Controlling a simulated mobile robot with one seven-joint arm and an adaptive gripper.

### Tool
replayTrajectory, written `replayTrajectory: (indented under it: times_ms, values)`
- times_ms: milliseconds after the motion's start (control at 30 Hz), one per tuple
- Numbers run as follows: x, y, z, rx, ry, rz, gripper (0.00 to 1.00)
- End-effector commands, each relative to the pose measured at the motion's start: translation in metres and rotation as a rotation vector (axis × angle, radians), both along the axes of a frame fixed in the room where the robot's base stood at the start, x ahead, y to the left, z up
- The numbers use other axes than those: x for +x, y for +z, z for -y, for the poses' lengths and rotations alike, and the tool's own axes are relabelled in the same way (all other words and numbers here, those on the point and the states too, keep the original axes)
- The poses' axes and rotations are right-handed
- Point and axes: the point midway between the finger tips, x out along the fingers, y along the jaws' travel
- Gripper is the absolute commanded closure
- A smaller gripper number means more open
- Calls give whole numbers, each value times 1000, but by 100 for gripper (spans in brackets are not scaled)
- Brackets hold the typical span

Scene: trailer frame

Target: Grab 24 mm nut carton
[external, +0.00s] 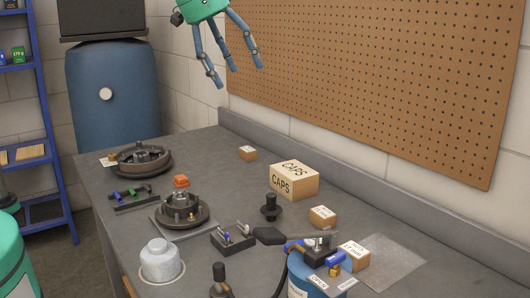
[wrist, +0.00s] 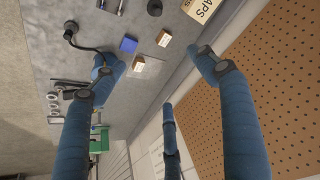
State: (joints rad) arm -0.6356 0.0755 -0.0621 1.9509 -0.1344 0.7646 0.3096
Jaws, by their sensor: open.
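Several small tan cartons with white labels stand on the grey bench; their print is too small to read, so I cannot tell which is the 24 mm nut carton. In the external view one carton (external: 248,154) is at the back, one (external: 322,217) is right of the middle, and one (external: 354,255) is at the front right. Two cartons show in the wrist view, one near the top centre (wrist: 164,38) and one lower left (wrist: 139,64). My gripper (external: 236,74) is open and empty, high above the back of the bench; its blue fingers (wrist: 160,72) are spread wide.
A larger CAPS carton (external: 294,181) stands near the back wall. Round dark fixtures (external: 142,158), a white jar (external: 161,262), a blue container (external: 303,277) and small tools crowd the bench. A pegboard (external: 390,80) lines the wall. Bare bench lies behind the CAPS carton.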

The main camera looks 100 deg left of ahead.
Motion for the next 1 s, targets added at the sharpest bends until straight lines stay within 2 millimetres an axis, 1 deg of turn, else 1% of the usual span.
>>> replayTrajectory:
  times_ms: [33,267,300,367,400,467,500,567,600,667,700,767,900,1000]
  values:
    - [2,-10,-22,-2,17,-4,27]
    - [5,-46,-111,-7,83,-10,27]
    - [3,-53,-126,-8,95,-11,27]
    - [1,-64,-150,-8,111,-13,27]
    - [-1,-72,-166,-8,123,-14,27]
    - [-5,-83,-190,-9,141,-14,27]
    - [-8,-92,-206,-10,151,-15,27]
    - [-13,-105,-229,-12,169,-17,27]
    - [-18,-113,-245,-12,181,-17,27]
    - [-25,-127,-268,-14,198,-20,27]
    - [-31,-136,-284,-14,210,-20,27]
    - [-40,-150,-307,-15,227,-21,27]
    - [-65,-186,-359,-19,268,-24,27]
    - [-84,-209,-392,-20,294,-25,27]
